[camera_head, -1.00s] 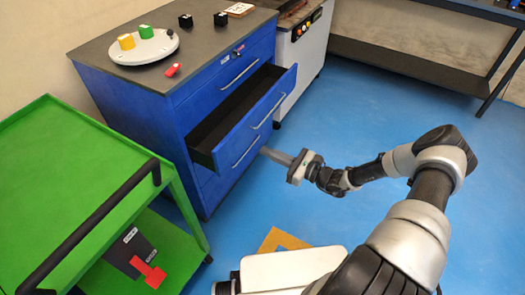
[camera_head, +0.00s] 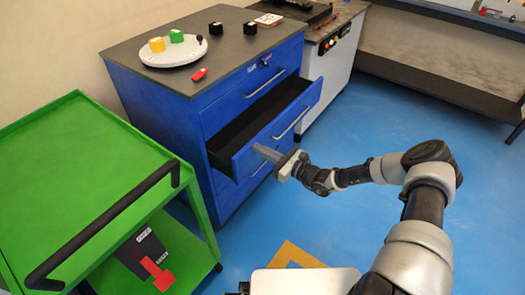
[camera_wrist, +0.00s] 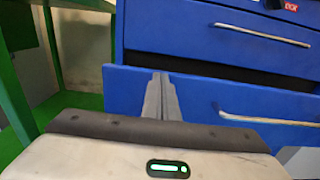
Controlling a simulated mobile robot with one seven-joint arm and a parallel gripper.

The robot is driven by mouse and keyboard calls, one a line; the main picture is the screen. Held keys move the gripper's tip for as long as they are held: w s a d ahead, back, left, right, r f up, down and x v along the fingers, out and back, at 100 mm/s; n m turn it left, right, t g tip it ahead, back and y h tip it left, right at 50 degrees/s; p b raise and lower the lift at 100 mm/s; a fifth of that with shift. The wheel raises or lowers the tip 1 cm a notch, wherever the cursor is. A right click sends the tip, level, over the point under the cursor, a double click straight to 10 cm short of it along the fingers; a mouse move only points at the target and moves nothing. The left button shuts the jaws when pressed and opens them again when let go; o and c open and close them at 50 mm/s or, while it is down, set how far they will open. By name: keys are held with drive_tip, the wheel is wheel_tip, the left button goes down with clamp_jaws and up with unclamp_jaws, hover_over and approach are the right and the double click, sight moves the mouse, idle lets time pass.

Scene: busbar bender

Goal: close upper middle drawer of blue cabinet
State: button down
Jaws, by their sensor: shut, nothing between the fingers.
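The blue cabinet (camera_head: 160,105) has one drawer (camera_head: 262,130) pulled out, with a dark, empty-looking inside and a silver bar handle (camera_head: 291,123). A shut drawer lies above it and another front lies below. My gripper (camera_head: 258,150) is shut and empty, its fingers pointing at the open drawer's front panel, left of the handle. In the wrist view the fingertips (camera_wrist: 160,76) overlap the upper part of the drawer front (camera_wrist: 205,95). I cannot tell whether they touch it.
A green cart (camera_head: 90,180) stands at the left. On the cabinet top are a round white plate (camera_head: 172,55) with small blocks and a red item (camera_head: 199,75). A white machine (camera_head: 330,70) stands right of the cabinet. The blue floor at the right is open.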

drive_tip(key=b+x, duration=0.2)
drive_tip(key=x, duration=0.8)
drive_tip(key=shift+b, duration=0.4)
drive_tip(key=shift+d, duration=0.1)
